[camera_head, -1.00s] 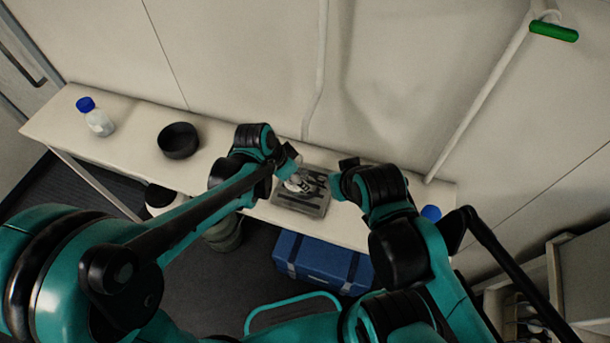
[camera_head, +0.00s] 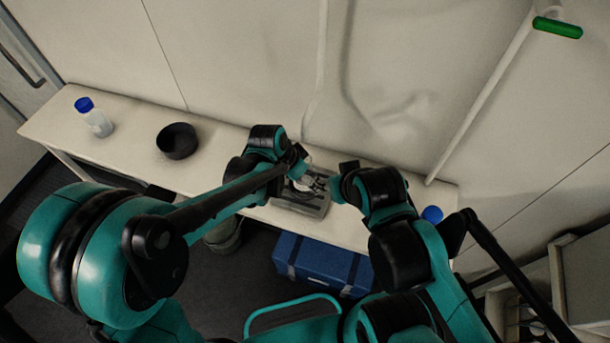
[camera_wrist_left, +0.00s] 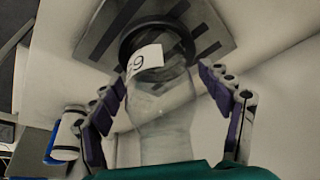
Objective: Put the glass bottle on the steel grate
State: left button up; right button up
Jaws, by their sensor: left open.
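The steel grate (camera_head: 318,209) is a grey slotted plate on the white bench. A clear glass bottle (camera_head: 306,184) with a white label shows over the grate; the bottle also appears in the left wrist view (camera_wrist_left: 165,112), with a dark ring at its far end against the grate (camera_wrist_left: 100,37). My left gripper (camera_head: 302,165) is open, its purple-padded fingers (camera_wrist_left: 163,78) on either side of the bottle with gaps visible. Whether the bottle's base rests fully on the grate is hard to tell. My right gripper (camera_head: 338,186) is beside the grate's right edge, its fingers unclear.
A blue-capped bottle (camera_head: 94,117) and a black bowl (camera_head: 177,141) stand on the bench (camera_head: 130,150) at left. Another blue cap (camera_head: 432,214) shows near the right end. A blue box (camera_head: 318,264) is below the bench. The wall is close behind.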

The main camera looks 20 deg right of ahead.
pick_arm(q)
jog(key=shift+r+p, duration=0.3)
jog(key=p+v, duration=0.2)
jog(key=v, duration=1)
jog(key=s+a+r+n+t+y, duration=0.1)
jog(key=a+n, duration=0.3)
jog(key=a, duration=0.5)
jog(key=s+a+r+n+t+y, duration=0.1)
jog(key=s+a+n, duration=0.3)
jog(key=a, duration=0.4)
jog(key=s+a+n+t+y, duration=0.2)
jog(key=a+n, duration=0.3)
jog(key=a, duration=0.4)
jog(key=shift+s+a+r+n+t, duration=0.3)
jog(key=shift+s+r+t, duration=0.1)
jog(key=shift+s+t, duration=0.35)
